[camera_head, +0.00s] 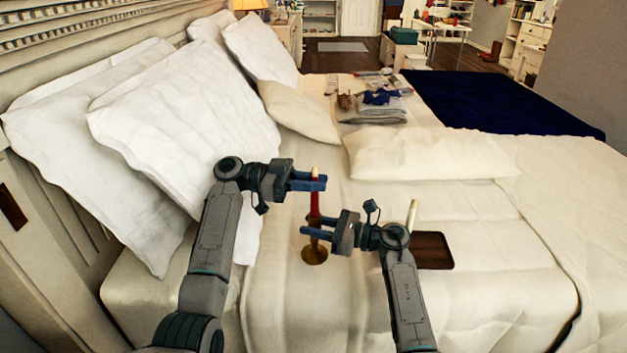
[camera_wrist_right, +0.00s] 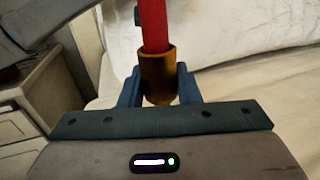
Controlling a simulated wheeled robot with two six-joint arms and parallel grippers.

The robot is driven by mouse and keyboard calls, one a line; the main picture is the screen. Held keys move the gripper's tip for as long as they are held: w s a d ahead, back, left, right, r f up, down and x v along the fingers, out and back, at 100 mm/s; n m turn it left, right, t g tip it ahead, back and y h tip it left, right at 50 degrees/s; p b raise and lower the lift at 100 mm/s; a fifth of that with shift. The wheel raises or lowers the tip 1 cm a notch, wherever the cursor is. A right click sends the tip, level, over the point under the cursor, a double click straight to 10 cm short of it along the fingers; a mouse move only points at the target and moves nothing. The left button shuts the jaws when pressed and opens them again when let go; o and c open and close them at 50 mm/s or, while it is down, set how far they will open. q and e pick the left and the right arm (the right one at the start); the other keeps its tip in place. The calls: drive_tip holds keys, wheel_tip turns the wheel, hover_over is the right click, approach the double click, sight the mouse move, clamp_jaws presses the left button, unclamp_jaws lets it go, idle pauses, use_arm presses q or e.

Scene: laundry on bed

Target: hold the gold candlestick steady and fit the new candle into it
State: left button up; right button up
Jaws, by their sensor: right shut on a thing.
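The gold candlestick (camera_head: 315,253) stands upright on the bed with a red candle (camera_head: 315,207) in its cup. My right gripper (camera_head: 318,232) is shut on the candlestick; the right wrist view shows its fingers on both sides of the gold cup (camera_wrist_right: 158,72), with the red candle (camera_wrist_right: 154,25) rising from it. My left gripper (camera_head: 308,181) is at the top of the red candle, and a pale tip (camera_head: 315,172) shows just above its fingers. Whether they grip it is unclear. A white candle (camera_head: 412,214) stands upright by the brown tray (camera_head: 435,252), its lower end hidden by my right arm.
White pillows (camera_head: 185,115) lean at the headboard on the left. A long cushion (camera_head: 430,153) lies behind the tray. Folded clothes (camera_head: 380,100) and a dark blue blanket (camera_head: 490,103) lie farther back. The bed's front right is clear.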

use_arm(q)
drive_tip(key=o, duration=0.4)
drive_tip(key=shift+f, duration=0.15)
wheel_tip(320, 180, up, 10)
drive_tip(key=shift+r, duration=0.15)
idle(0.4)
use_arm(e)
drive_tip(key=o, duration=1.2)
drive_tip(key=shift+c, duration=0.2)
